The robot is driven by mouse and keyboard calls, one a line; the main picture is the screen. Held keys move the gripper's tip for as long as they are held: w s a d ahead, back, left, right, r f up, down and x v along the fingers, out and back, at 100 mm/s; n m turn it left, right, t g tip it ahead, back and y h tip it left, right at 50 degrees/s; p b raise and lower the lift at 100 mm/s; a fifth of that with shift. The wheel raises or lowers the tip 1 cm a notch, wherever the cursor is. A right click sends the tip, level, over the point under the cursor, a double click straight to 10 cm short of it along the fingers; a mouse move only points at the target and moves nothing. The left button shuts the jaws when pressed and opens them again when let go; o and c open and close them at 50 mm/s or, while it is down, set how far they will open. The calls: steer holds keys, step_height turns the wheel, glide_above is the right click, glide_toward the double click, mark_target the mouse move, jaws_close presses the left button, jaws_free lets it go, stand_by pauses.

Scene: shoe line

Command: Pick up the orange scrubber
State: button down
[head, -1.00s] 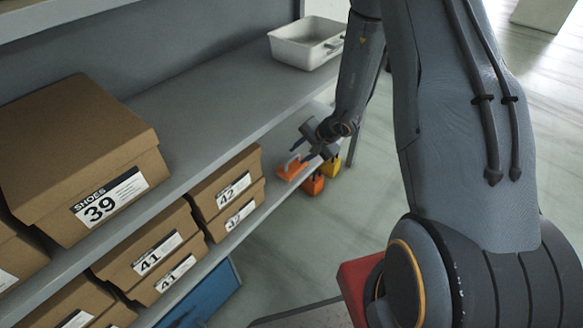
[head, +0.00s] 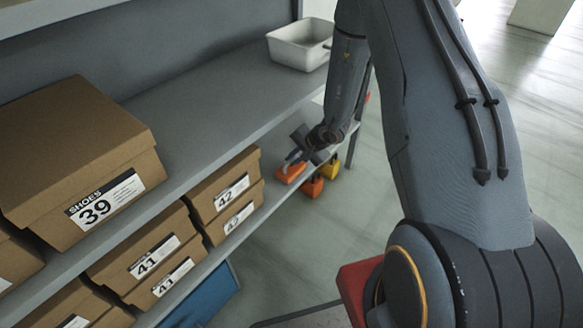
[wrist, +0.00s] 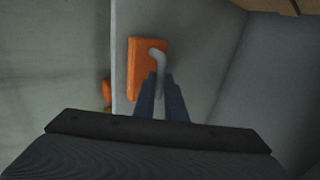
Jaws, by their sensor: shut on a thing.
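The orange scrubber (wrist: 141,67) is an orange block with a pale curved handle on top. In the wrist view it lies on the grey shelf close to the shelf's edge, just ahead of my fingers. My gripper (wrist: 160,82) is shut on the scrubber's handle, with the two dark fingers on either side of it. In the head view the scrubber (head: 290,172) is at the far end of the lower shelf, under my gripper (head: 298,156). I cannot tell whether it still touches the shelf.
Shoe boxes labelled 42 (head: 231,192) stand left of the scrubber on the lower shelf. A white tray (head: 300,47) stands on the shelf above. An orange-red item (head: 312,186) and a yellow item (head: 331,168) hang beyond the shelf edge. Floor is open to the right.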

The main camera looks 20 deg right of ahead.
mark_target(293, 168)
steer(key=shift+r, duration=0.1)
steer(key=shift+r, duration=0.55)
step_height(293, 168, up, 2)
steer(key=shift+r+p, duration=0.15)
steer(key=shift+p, duration=0.25)
steer(key=s+d, duration=1)
steer(key=s, duration=0.4)
steer(key=shift+s+d, duration=0.25)
steer(key=shift+d, duration=0.1)
steer(key=w+a+r+n+g+y, duration=0.1)
steer(key=a+r+n+g+y, duration=0.1)
steer(key=a+r+n, duration=0.45)
steer(key=s+a+r+n+g+p, duration=0.1)
steer(key=s+r+p, duration=0.3)
steer(key=r+p, duration=0.5)
steer(key=s+a+r+n+g+p, duration=0.2)
steer(key=s+a+r+n+p, duration=0.1)
steer(key=r+p, duration=0.6)
steer(key=p, duration=0.3)
steer(key=shift+s+a+r+g+y, duration=0.3)
steer(key=shift+s+r+y, duration=0.1)
